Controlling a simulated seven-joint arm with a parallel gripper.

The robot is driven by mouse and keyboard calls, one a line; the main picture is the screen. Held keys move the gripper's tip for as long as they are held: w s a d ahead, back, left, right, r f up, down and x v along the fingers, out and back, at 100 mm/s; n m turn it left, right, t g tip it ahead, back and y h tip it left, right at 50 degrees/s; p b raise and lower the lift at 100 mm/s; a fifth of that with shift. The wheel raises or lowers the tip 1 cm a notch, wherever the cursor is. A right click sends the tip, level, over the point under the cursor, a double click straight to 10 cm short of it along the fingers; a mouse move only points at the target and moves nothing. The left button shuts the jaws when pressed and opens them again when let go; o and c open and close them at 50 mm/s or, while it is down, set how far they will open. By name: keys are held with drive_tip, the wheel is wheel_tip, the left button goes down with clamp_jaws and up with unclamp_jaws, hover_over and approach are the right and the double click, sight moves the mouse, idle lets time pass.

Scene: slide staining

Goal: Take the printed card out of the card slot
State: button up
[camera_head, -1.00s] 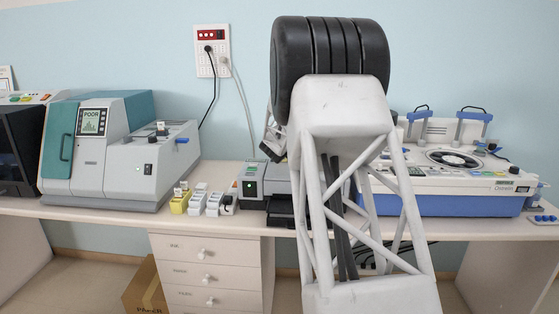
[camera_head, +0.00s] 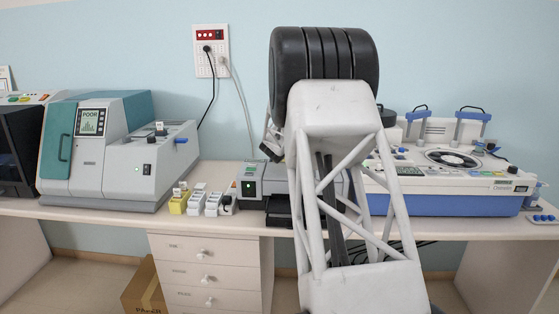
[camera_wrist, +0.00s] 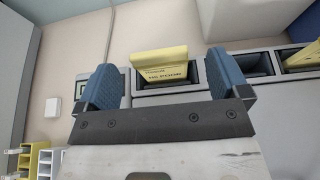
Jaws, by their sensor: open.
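In the wrist view a yellow printed card (camera_wrist: 160,62) stands partly out of a dark card slot (camera_wrist: 150,84) in a grey device. Its lettering is too small to read fully. My gripper (camera_wrist: 160,66) is open, with one blue finger to each side of the card in the picture. Neither finger visibly touches it; the depth between them is hard to judge. A second yellow card (camera_wrist: 303,56) shows in another slot at the right edge. In the head view my arm hides most of my gripper, and I cannot make out the card.
In the head view a small grey device with a green light (camera_head: 249,188) stands on the bench beside yellow and white holders (camera_head: 196,202). A grey and teal machine (camera_head: 110,150) is at left. A white and blue machine (camera_head: 455,180) is at right, partly behind my arm.

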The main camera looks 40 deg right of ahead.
drive_tip(key=shift+w, duration=0.1)
idle(0.3)
drive_tip(key=shift+x, duration=2.5)
drive_tip(key=c, duration=1.1)
drive_tip(key=shift+r, duration=4.95)
